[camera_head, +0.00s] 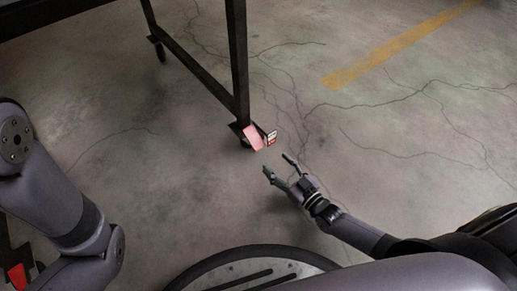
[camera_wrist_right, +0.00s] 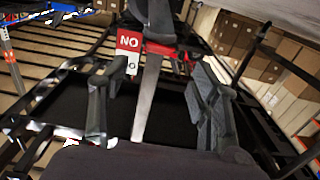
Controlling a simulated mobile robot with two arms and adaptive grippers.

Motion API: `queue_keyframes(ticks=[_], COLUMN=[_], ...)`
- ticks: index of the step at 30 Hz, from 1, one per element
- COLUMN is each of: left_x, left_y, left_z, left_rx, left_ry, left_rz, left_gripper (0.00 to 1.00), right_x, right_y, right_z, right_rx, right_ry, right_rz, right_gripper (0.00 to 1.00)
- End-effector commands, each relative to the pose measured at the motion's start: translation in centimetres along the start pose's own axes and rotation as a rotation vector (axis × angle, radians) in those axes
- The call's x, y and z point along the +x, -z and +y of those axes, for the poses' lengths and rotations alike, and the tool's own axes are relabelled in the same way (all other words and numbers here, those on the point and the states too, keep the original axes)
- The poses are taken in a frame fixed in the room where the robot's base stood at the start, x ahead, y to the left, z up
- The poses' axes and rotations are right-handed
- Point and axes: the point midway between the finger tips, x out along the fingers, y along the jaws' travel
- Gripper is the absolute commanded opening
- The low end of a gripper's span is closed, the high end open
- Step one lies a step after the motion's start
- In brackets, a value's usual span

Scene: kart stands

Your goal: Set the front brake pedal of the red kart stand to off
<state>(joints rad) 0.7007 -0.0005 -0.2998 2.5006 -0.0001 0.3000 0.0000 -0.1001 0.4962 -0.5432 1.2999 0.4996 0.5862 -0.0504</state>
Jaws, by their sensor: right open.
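The dark kart stand's leg (camera_head: 238,60) ends at a caster with a red brake pedal (camera_head: 254,137) sloping down from it. A small red and white label (camera_head: 270,138) stands beside the pedal. My right gripper (camera_head: 277,164) is open and empty, just below and right of the pedal, apart from it. In the right wrist view, the label (camera_wrist_right: 129,43) shows red with "NO" and a white part, beyond the open fingers (camera_wrist_right: 152,105).
The concrete floor (camera_head: 400,130) is clear right of the stand, with cracks and a yellow stripe (camera_head: 400,45). Another caster (camera_head: 159,50) is farther back. A red piece (camera_head: 18,276) shows at the lower left edge. Shelving with boxes (camera_wrist_right: 265,50) stands in the wrist view's background.

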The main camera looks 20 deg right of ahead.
Motion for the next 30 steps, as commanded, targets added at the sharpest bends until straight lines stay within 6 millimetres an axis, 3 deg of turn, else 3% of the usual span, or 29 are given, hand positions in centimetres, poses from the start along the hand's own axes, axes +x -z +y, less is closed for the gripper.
queue_keyframes(ticks=[1,6,13,18,27,30], left_x=[-1.1,-2.9,-4.8,-5.2,-5.2,-5.2], left_y=[0.4,1.0,1.7,1.8,1.8,1.8], left_z=[0.2,0.6,1.0,1.1,1.1,1.1], left_rx=[0.000,0.000,0.000,-0.001,-0.001,-0.001], left_ry=[0.000,-0.001,-0.001,-0.001,-0.001,-0.001], left_rz=[-0.001,0.000,0.000,0.000,0.000,0.000], left_gripper=[0.70,0.70,0.70,0.70,0.70,0.70], right_x=[1.3,5.0,8.7,9.9,10.2,10.1], right_y=[-0.4,-0.4,-0.3,-0.1,0.0,0.0], right_z=[-0.1,-0.1,-0.1,-0.1,-0.1,-0.1], right_rx=[0.001,-0.001,-0.001,0.000,0.000,0.000], right_ry=[0.001,0.002,0.001,0.001,0.000,0.000], right_rz=[0.007,0.005,0.003,0.001,0.000,0.000], right_gripper=[0.57,0.57,0.57,0.57,0.57,0.51])
